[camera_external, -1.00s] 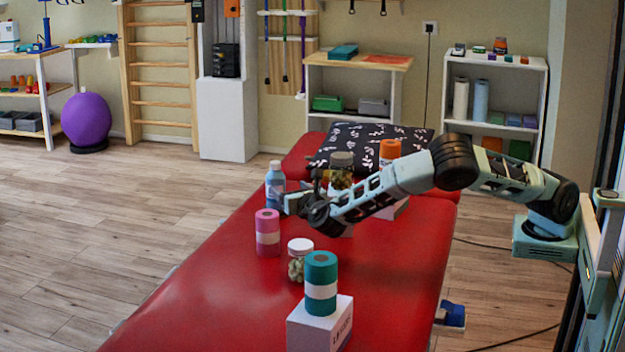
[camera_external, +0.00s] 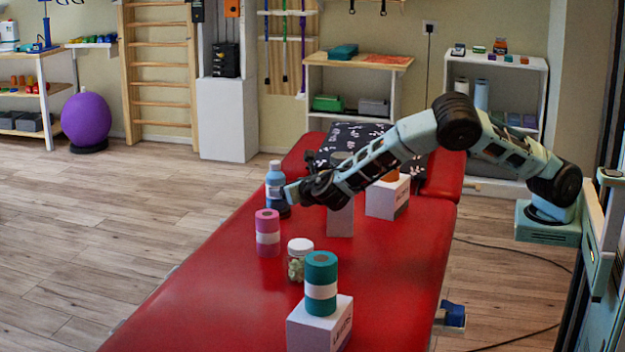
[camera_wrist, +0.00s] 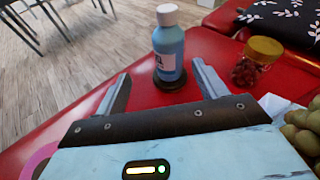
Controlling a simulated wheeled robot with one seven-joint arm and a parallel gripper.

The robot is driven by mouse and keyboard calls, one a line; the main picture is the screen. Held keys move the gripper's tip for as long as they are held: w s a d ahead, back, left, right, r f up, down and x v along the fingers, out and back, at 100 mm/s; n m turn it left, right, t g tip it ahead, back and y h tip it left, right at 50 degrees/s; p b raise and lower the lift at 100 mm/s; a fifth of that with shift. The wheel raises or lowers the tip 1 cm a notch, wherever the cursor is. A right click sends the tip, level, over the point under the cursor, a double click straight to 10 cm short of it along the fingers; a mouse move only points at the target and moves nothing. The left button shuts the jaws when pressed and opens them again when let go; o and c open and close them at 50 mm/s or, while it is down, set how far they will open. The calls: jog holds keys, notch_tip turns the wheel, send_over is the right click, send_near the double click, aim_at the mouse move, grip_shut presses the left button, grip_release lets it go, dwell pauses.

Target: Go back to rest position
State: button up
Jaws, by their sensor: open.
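My gripper (camera_external: 289,194) is above the red treatment table, beside a blue bottle with a pale cap (camera_external: 275,181). In the wrist view my gripper (camera_wrist: 162,72) is open, its two fingers apart. The bottle (camera_wrist: 168,48) stands upright on a dark round base (camera_wrist: 171,82), appearing just beyond and between the fingertips. Nothing is seen held. My arm reaches in from the right, with its elbow raised, and hides part of the table's far end.
The red table (camera_external: 215,290) bears a pink roll (camera_external: 267,232), a white-lidded jar (camera_external: 299,262), a teal roll (camera_external: 321,272) on a white box (camera_external: 318,326), and more white boxes (camera_external: 387,198) (camera_external: 340,222). A yellow-lidded jar (camera_wrist: 258,62) stands right of the bottle. A patterned pillow (camera_external: 345,135) lies behind.

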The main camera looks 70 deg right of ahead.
jog(key=d+r+m+g+h, duration=0.1)
jog(key=d+r+m, duration=0.55)
jog(key=d, duration=0.25)
jog(key=d+r+m+g, duration=0.2)
jog(key=d+r+m, duration=0.4)
jog(key=d+m, duration=0.15)
jog(key=s+a+f+m+g+y+b, duration=0.35)
jog(key=s+a, duration=0.55)
jog(key=s, duration=0.8)
jog(key=s+a+f+m+g+y, duration=0.2)
jog(key=s+a+f+y, duration=0.4)
jog(key=s, duration=1.1)
jog(key=s+a+f+m+g+y+b, duration=0.1)
jog(key=s+a+f+m+g+y, duration=0.15)
jog(key=s+a+f, duration=0.75)
jog(key=s+r+p, duration=0.4)
jog(key=r+p, duration=0.6)
jog(key=r, duration=0.2)
jog(key=s+a+r+h+p, duration=0.1)
jog(key=s+r+p, duration=0.3)
jog(key=r+p, duration=0.6)
notch_tip(320, 180, up, 3)
jog(key=shift+s+f+p, duration=0.2)
jog(key=shift+p, duration=0.1)
